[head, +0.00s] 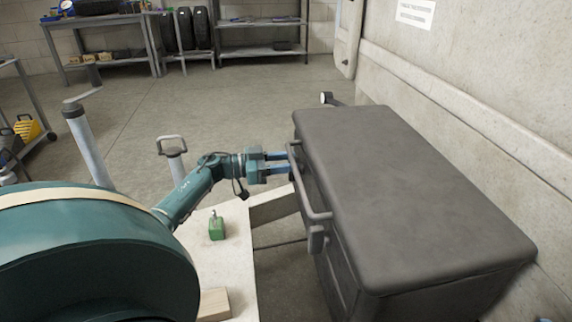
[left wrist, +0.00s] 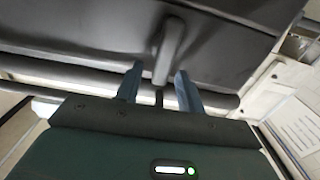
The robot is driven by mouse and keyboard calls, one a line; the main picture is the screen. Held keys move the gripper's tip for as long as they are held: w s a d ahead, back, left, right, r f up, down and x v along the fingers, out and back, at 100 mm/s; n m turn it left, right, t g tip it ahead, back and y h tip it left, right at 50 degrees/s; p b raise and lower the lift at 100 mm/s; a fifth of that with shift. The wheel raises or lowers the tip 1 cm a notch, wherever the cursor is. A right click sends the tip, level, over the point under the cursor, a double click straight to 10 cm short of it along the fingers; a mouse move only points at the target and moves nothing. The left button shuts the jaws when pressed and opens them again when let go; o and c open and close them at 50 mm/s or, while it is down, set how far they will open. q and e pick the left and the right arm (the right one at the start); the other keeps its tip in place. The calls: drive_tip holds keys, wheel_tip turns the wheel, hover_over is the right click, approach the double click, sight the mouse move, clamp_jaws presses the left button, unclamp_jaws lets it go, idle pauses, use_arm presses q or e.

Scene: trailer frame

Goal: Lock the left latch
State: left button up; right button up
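A dark grey box (head: 410,190) with a closed lid stands at the right, with a long bar handle (head: 306,190) along its front. My left gripper (head: 284,162) reaches the far end of that front side, fingers pointing at the box. In the left wrist view the grey latch (left wrist: 168,48) lies between the two blue fingertips (left wrist: 157,80), with gaps showing on both sides. The gripper is open. I cannot tell how deep the latch sits between the fingers. Another latch (head: 317,239) shows at the near end of the front. My right gripper is out of view.
A green block with a metal top (head: 216,228) stands on a pale surface (head: 236,262) below the left arm. A wooden block (head: 214,304) lies nearer. Metal posts (head: 88,145) stand at the left. A concrete wall is behind the box; open floor lies beyond.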

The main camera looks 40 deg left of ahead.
use_arm(q)
clamp_jaws()
idle(0.4)
